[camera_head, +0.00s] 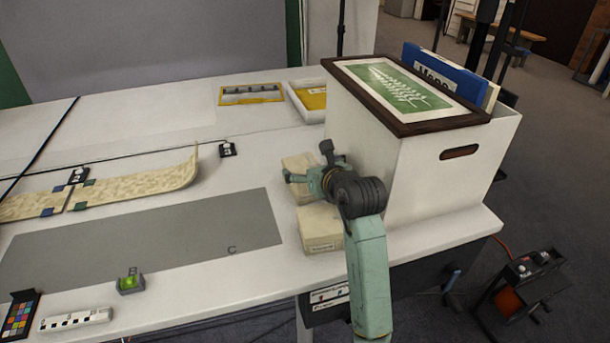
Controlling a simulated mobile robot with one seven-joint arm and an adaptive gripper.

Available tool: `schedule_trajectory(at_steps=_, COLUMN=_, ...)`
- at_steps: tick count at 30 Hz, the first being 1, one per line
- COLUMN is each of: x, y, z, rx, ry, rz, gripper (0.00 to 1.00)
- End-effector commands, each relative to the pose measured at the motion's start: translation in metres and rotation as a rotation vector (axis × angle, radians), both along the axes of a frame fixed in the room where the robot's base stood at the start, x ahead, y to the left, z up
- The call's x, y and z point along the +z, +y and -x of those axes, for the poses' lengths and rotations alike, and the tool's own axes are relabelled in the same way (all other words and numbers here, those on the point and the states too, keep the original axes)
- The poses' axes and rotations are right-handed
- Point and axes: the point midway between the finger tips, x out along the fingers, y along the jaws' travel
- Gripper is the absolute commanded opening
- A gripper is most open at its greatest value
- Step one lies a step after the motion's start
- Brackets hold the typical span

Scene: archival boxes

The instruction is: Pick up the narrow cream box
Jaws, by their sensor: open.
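Two cream boxes lie on the white table to the left of the large white carton. The nearer cream box (319,227) has a small label on its front side, and its right part is behind my arm. The farther cream box (298,163) is mostly covered by my wrist and gripper. I cannot tell which of the two is the narrow one. My gripper (304,170) is open, over or beside the farther box. Its fingertips are hard to make out, and I cannot tell whether they touch the box.
The large white carton (440,180) with a framed green picture (396,84) on top stands close on the right. A grey mat (150,238), a pale curved piece (135,186) and a green-lit device (130,283) are left. The table edge (270,289) is in front.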

Motion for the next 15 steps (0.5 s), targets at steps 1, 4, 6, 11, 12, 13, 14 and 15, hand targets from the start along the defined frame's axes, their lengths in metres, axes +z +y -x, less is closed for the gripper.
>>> schedule_trajectory(at_steps=1, x=0.0, y=0.007, z=-0.006, rx=0.003, ry=0.005, rz=-0.001, gripper=0.94)
schedule_trajectory(at_steps=4, x=-0.007, y=0.012, z=-0.018, rx=0.001, ry=0.003, rz=0.0, gripper=0.94)
schedule_trajectory(at_steps=6, x=-0.01, y=0.015, z=-0.024, rx=0.002, ry=0.002, rz=0.0, gripper=0.94)
schedule_trajectory(at_steps=11, x=-0.014, y=0.017, z=-0.029, rx=0.001, ry=0.001, rz=0.0, gripper=0.94)
schedule_trajectory(at_steps=12, x=-0.014, y=0.017, z=-0.029, rx=0.001, ry=0.001, rz=0.0, gripper=0.94)
schedule_trajectory(at_steps=13, x=-0.014, y=0.017, z=-0.029, rx=0.001, ry=0.001, rz=0.0, gripper=0.94)
schedule_trajectory(at_steps=14, x=-0.014, y=0.017, z=-0.029, rx=0.001, ry=0.001, rz=0.0, gripper=0.94)
schedule_trajectory(at_steps=15, x=-0.014, y=0.017, z=-0.029, rx=0.001, ry=0.001, rz=0.0, gripper=0.94)
